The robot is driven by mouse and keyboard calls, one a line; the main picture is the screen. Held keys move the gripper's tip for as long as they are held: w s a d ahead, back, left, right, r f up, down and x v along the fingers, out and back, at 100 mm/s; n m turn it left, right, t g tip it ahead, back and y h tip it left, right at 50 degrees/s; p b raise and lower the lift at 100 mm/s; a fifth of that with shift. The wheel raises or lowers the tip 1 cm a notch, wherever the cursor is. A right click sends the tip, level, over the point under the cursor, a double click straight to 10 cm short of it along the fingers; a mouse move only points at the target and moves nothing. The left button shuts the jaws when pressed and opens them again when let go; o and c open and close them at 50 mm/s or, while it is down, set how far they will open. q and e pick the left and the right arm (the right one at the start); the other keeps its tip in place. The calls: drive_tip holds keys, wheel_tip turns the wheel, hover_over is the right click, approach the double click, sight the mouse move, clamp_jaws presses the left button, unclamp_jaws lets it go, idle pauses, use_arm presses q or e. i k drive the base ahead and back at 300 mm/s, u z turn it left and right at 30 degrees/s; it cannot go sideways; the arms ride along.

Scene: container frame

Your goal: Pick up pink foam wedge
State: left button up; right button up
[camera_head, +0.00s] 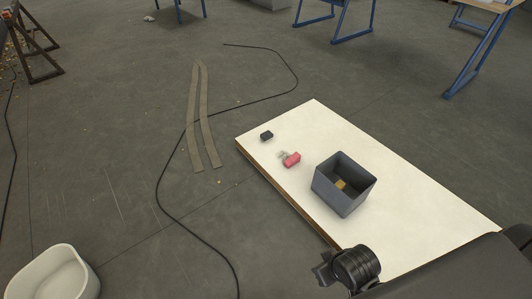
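The pink foam wedge (292,160) lies on the white tabletop (400,180), toward its far left part. A small pale grey piece (283,154) is right beside it on the left; I cannot tell whether they touch. My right arm comes in from the lower right. Its dark end, with what seems to be my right gripper (322,271), is at the table's near left edge, well apart from the wedge. Its fingers are not clear enough to show whether they are open. My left gripper is not in view.
A grey open bin (361,195) stands on the table to the right of the wedge, with a small tan block (340,184) inside. A small black block (266,136) lies farther back. A black cable (161,180) and brown strips (204,120) lie on the floor.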

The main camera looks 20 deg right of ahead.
sight(295, 158)
drive_tip(key=z, duration=0.05)
drive_tip(key=i, duration=0.8)
drive_tip(key=z, duration=0.85)
drive_tip(key=i, duration=0.7)
drive_tip(key=z, duration=0.7)
